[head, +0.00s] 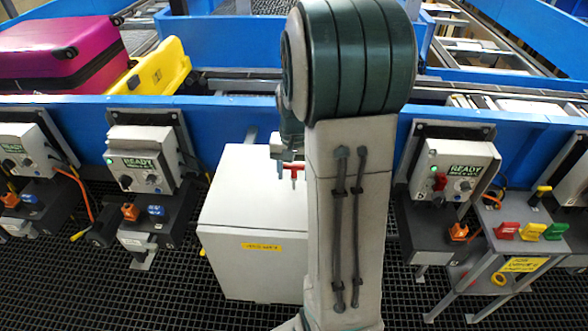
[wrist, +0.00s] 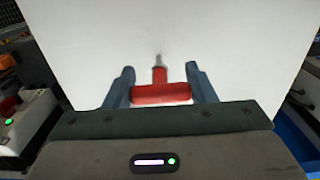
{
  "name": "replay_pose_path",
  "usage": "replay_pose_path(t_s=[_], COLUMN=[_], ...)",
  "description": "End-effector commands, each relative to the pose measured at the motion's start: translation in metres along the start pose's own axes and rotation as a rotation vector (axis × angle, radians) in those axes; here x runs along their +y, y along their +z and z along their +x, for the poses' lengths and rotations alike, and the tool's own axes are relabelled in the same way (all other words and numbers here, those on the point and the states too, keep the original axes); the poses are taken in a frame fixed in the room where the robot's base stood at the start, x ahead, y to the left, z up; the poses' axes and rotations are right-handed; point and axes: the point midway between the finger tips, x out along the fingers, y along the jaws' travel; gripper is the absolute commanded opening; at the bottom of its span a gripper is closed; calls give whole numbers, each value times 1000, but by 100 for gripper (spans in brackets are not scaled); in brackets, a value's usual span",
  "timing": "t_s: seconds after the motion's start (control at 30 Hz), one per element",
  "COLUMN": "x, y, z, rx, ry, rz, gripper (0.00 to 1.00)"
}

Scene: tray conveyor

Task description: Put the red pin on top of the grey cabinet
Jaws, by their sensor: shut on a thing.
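The red pin (head: 292,168) has a T-shaped red handle and a thin grey tip. It also shows in the wrist view (wrist: 160,94), between the two blue-grey fingers of my gripper (wrist: 160,74). My gripper is shut on the pin by its red handle. The grey cabinet (head: 240,262) is a pale box with a yellow label on its front. Its pale top (wrist: 90,45) fills most of the wrist view behind the pin. The pin is over the cabinet top; I cannot tell whether its tip touches it. My arm hides the cabinet's right side in the head view.
Control boxes marked READY stand left (head: 145,160) and right (head: 455,170) of the cabinet. A side stand (head: 520,245) with coloured tags is at the right. A blue conveyor rail (head: 225,112) runs behind, with a magenta suitcase (head: 55,50) and yellow case (head: 158,72) beyond it.

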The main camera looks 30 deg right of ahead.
Motion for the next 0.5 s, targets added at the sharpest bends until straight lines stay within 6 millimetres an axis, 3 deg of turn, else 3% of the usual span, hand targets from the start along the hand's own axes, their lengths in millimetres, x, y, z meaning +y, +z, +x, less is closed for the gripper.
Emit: replay_pose_path(t_s=[0.2, 0.23, 0.3, 0.5], x=[0, 0, 0, 0], y=[0, 0, 0, 0], z=[5, 3, 3, 3], rx=[0, 0, 0, 0], ry=[0, 0, 0, 0], rz=[0, 0, 0, 0], gripper=[28, 59, 72, 72])
